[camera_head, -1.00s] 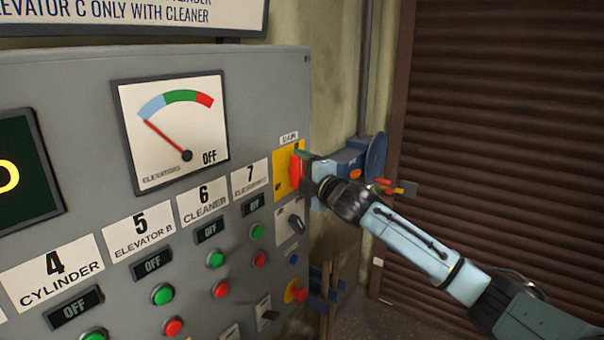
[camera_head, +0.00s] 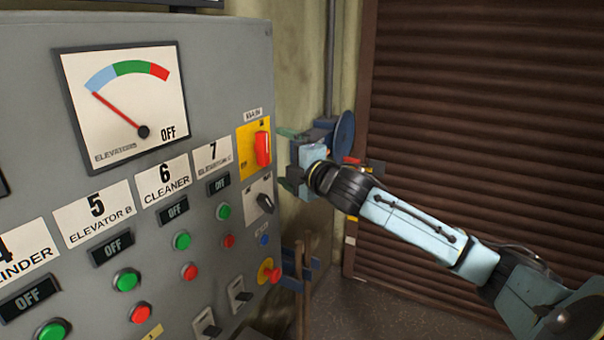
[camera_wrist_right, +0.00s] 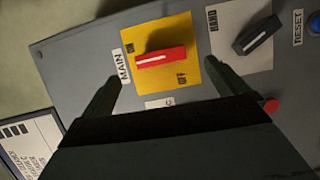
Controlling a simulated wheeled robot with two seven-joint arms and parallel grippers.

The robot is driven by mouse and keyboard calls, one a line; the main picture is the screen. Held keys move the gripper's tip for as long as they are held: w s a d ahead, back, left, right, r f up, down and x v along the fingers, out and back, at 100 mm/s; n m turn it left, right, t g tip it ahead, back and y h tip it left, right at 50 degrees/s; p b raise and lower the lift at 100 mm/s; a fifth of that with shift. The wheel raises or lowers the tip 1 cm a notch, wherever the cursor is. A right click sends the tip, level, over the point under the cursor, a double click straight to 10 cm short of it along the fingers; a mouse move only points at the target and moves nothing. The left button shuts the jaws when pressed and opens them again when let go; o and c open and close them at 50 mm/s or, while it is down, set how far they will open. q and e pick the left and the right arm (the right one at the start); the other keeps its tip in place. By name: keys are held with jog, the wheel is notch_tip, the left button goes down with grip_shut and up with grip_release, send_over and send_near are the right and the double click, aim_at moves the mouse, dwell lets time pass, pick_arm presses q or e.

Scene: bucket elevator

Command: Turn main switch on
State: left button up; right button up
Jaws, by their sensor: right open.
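The main switch is a red handle (camera_head: 262,149) on a yellow plate (camera_head: 246,162) at the panel's right edge. In the right wrist view the red handle (camera_wrist_right: 160,58) lies along the panel's vertical, one end near the ON mark; the OFF mark is at the plate's lower corner. My right gripper (camera_head: 287,160) is open and empty, just right of the switch and apart from it. In the right wrist view its fingers (camera_wrist_right: 160,92) stand apart with the handle in the space beyond them. My left gripper is not in view.
A black knob (camera_head: 265,203) is below the switch, with green and red buttons to its left. A red stop button (camera_head: 268,271) on yellow is lower. The gauge (camera_head: 125,105) needle points left. A brown shutter (camera_head: 470,120) stands behind my right arm.

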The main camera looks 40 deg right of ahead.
jog(key=s+b, duration=0.1)
jog(key=s, duration=0.5)
jog(key=shift+b, duration=0.4)
jog(key=shift+s, duration=0.1)
